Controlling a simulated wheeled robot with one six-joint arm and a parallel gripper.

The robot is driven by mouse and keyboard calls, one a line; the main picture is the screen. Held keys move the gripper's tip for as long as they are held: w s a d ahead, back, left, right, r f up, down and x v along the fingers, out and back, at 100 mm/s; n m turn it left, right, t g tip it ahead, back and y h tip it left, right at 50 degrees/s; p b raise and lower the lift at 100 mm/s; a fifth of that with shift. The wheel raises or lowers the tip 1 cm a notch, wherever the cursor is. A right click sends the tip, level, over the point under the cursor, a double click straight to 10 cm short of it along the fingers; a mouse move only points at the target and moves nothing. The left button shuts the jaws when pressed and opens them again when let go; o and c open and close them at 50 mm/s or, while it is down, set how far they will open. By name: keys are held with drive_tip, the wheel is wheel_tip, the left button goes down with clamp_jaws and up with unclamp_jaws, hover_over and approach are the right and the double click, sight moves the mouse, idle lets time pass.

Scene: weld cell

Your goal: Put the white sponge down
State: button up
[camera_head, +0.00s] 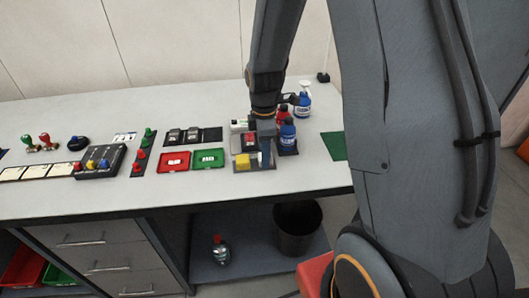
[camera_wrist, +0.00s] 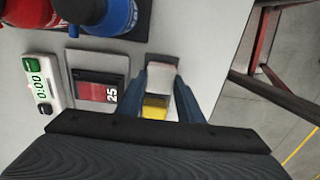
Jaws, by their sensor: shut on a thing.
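The white sponge (camera_wrist: 162,73) shows between the two dark blue fingers of my gripper (camera_wrist: 164,82) in the wrist view, and the fingers are shut on it. In the head view my gripper (camera_head: 265,155) points down low over the right part of a small dark grey mat (camera_head: 257,167). The white sponge is mostly hidden by the fingers there, and I cannot tell whether it touches the mat. A yellow sponge (camera_head: 242,160) lies on the left part of the mat. It also shows in the wrist view (camera_wrist: 155,109), partly covered by my gripper.
Blue (camera_head: 287,135) and red (camera_wrist: 30,12) bottles stand close behind my gripper. A timer (camera_wrist: 41,84) and a red-and-black box marked 25 (camera_wrist: 97,90) lie near it. Red (camera_head: 174,161) and green (camera_head: 208,158) trays are to the left. The bench's front edge is close.

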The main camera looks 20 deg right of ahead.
drive_tip(key=shift+f, duration=0.1)
drive_tip(key=o, duration=1)
drive_tip(key=shift+o, duration=0.2)
wheel_tip(320, 180, up, 11)
drive_tip(key=b, duration=0.3)
drive_tip(key=s+a+f+m+t, duration=0.1)
drive_tip(key=s+f+m, duration=0.3)
drive_tip(key=s+m, duration=0.9)
drive_tip(key=shift+s+a+m, duration=0.15)
drive_tip(key=shift+s+m, duration=0.2)
drive_tip(key=shift+m, duration=1.05)
